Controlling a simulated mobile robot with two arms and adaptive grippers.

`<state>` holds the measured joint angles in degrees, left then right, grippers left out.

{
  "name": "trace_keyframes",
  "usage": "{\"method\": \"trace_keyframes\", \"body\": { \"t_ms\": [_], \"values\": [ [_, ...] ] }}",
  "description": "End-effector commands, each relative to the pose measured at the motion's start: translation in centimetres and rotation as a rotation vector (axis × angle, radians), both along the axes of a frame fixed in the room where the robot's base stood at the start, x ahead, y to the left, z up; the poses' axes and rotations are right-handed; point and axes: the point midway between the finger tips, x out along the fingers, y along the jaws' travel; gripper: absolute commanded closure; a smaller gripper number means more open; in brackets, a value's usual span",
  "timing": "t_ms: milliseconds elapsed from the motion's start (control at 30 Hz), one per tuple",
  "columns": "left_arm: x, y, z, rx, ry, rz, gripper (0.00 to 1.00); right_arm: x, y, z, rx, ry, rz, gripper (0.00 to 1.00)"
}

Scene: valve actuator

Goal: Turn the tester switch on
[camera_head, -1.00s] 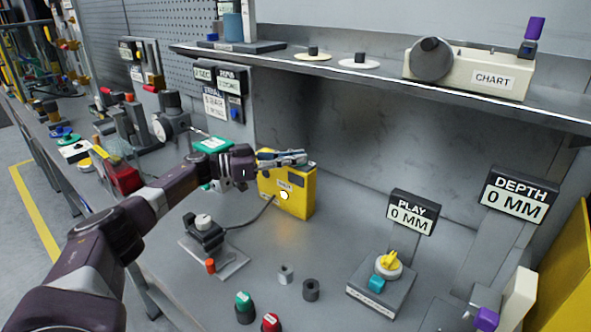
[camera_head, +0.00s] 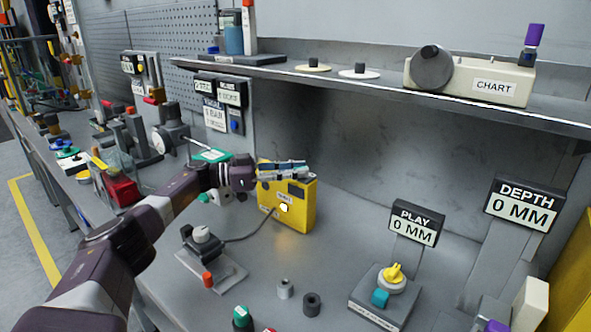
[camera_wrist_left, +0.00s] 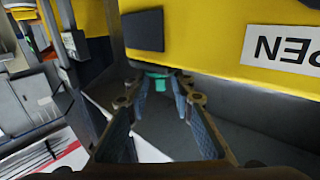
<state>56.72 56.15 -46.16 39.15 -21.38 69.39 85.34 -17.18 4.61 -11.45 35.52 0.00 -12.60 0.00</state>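The tester appears to be the yellow box (camera_head: 287,208) on the bench, with a dark display, a label and a lit white spot on its front. In the left wrist view its yellow face (camera_wrist_left: 215,45) shows the label upside down, reading OPEN. My left gripper (camera_head: 304,171) lies level across the top of the box. In the wrist view my left gripper (camera_wrist_left: 163,80) is partly open, and a small teal part (camera_wrist_left: 157,83), possibly the switch, shows between or just beyond its fingertips. Contact cannot be told. My right gripper is not in view.
A grey switch stand (camera_head: 205,250) with a cable sits in front of the yellow box. Two small nuts (camera_head: 298,297) lie nearby. A PLAY unit (camera_head: 385,295) and DEPTH sign (camera_head: 524,205) stand to the right. A shelf (camera_head: 400,95) runs above the bench.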

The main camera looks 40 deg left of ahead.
Motion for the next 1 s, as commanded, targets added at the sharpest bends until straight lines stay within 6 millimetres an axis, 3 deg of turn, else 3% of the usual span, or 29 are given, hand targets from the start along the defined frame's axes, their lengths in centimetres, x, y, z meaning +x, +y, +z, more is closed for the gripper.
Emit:
{"method": "trace_keyframes", "body": {
  "t_ms": [367, 800, 1000],
  "values": [
    [-0.3, 0.5, 0.2, -0.001, -0.003, 0.004, 0.73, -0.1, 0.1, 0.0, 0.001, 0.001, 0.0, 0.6],
    [-6.1, 6.6, 0.1, -0.001, -0.001, 0.005, 0.73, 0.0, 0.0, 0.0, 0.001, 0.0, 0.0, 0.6],
    [-7.8, 8.3, 0.1, -0.001, -0.001, 0.002, 0.73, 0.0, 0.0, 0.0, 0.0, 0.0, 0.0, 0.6]
  ]
}}
